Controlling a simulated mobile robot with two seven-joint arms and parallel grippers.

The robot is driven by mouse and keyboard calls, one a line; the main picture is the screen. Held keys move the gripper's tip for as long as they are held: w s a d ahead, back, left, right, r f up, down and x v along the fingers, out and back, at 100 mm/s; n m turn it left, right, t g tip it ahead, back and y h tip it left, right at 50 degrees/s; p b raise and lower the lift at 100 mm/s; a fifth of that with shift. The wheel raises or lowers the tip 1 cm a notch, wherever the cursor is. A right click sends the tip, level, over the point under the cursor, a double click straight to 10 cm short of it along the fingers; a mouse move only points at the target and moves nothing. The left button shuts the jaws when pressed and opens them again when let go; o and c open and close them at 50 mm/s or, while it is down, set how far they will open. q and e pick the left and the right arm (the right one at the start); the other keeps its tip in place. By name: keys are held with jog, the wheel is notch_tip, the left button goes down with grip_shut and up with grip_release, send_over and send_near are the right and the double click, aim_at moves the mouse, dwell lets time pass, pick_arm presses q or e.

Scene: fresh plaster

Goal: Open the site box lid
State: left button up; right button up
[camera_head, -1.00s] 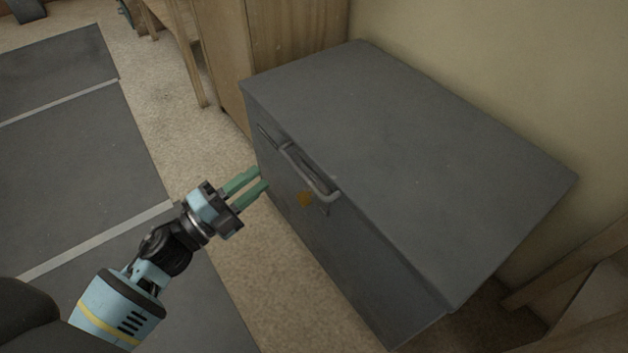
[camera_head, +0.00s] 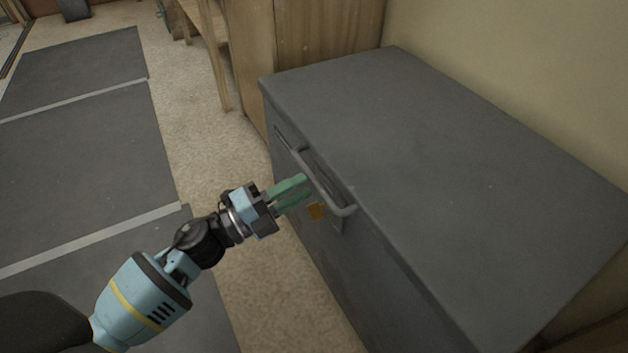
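The grey site box (camera_head: 460,165) stands against the wall with its flat lid (camera_head: 440,130) down. My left gripper (camera_head: 300,192) has green fingers pointing at the handle from the front left. The fingertips are close to the bar; I cannot tell whether they touch it. My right gripper is out of view.
A wooden cabinet (camera_head: 320,45) stands right behind the box's far end. The beige wall (camera_head: 520,60) runs along the box's back. Speckled floor (camera_head: 225,150) and dark grey mats (camera_head: 90,150) to the left are clear.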

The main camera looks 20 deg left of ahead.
aim_at(313, 179)
pick_arm(q)
jog(key=shift+x, duration=2.05)
grip_shut()
